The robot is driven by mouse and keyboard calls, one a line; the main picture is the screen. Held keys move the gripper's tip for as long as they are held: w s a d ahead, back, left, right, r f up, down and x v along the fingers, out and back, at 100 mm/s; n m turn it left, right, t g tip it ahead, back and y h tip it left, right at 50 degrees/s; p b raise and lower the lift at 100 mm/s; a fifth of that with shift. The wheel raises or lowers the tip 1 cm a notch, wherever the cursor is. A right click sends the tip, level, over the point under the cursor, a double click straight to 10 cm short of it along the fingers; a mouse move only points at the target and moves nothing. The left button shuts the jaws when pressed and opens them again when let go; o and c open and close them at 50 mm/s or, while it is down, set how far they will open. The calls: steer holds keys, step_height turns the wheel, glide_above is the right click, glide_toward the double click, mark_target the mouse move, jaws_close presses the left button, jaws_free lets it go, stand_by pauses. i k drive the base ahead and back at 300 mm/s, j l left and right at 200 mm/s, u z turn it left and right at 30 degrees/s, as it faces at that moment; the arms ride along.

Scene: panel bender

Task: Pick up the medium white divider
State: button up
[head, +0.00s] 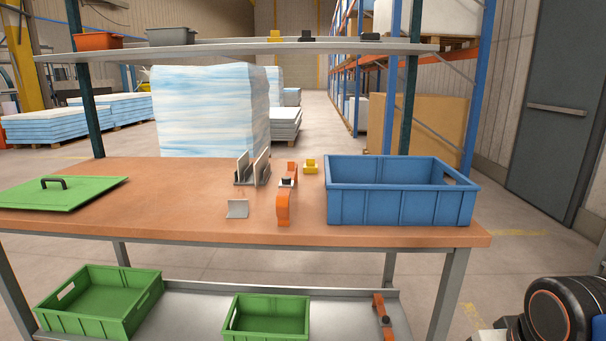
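Two thin, pale grey-white upright plates stand side by side on the workbench, left of the blue bin: a left plate (243,164) and a right plate (263,164). They look like dividers, with dark parts at their feet. A smaller pale angled piece (237,208) sits in front of them, nearer the bench's front edge. I cannot tell for sure which of these is the medium white divider. My gripper is not in view; only a dark, rounded part of my own arm shows at the lower right, well away from the plates.
An orange clamp-like tool (283,207) stands close right of the plates, with a yellow block (311,168) behind. The blue bin (400,207) fills the bench's right end. A green lid (85,199) lies left; the bench (165,205) between is clear. A shelf (225,48) spans above.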

mark_target(259, 165)
steer(key=j, duration=0.85)
steer(key=i+j, duration=0.15)
steer(key=j, duration=0.7)
